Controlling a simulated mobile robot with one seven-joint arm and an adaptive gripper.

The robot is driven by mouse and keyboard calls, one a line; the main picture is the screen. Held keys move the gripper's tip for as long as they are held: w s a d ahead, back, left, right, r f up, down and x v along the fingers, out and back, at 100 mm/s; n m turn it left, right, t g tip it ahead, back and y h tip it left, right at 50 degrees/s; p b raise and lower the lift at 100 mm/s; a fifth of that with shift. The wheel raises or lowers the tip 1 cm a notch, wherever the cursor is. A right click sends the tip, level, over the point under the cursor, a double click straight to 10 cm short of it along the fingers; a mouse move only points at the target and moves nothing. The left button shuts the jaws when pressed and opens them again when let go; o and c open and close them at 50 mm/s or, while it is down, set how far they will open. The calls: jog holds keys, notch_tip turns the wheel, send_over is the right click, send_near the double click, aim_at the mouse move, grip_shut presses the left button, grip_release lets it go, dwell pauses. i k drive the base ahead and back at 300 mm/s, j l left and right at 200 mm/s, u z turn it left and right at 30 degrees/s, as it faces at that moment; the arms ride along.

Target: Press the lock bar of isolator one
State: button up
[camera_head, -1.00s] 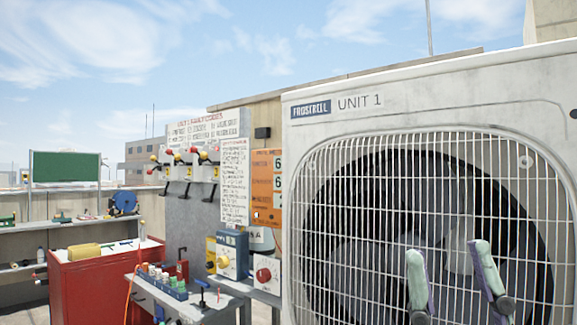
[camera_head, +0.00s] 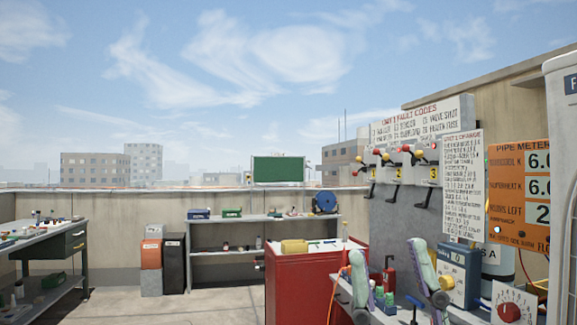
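The rightmost isolator (camera_head: 433,168) has a yellow 3 plate. A black bar (camera_head: 372,189) hangs below the leftmost isolator, and similar bars hang below the other two. I cannot tell for sure that these are the lock bars. My gripper (camera_head: 387,252) shows as two upright green-and-purple fingers, spread apart and empty. It appears lower in the picture than the isolators, nearer the camera.
A red cabinet (camera_head: 297,288) and a small bench (camera_head: 385,317) with bottles stand below the isolators. A blue box (camera_head: 459,272) and a red-dial box (camera_head: 512,305) are at right. The condenser (camera_head: 562,120) edges the right. Open floor (camera_head: 215,305) lies left.

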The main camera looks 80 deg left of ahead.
aim_at(358, 160)
jog(key=u, duration=1.95)
jog(key=i+j, duration=0.2)
jog(key=i, duration=0.3)
jog(key=i+j, duration=0.2)
jog(key=i, duration=0.3)
jog(key=i+j+z, duration=0.1)
jog(key=i+j, duration=0.15)
jog(key=i, duration=0.25)
jog(key=i+j, duration=0.25)
jog(key=i, duration=0.2)
jog(key=i+j, duration=0.2)
jog(key=i, duration=0.3)
jog(key=i+j+z, duration=0.1)
jog(key=i+j, duration=0.15)
jog(key=i, duration=0.25)
jog(key=i+j, duration=0.3)
jog(key=i, duration=0.15)
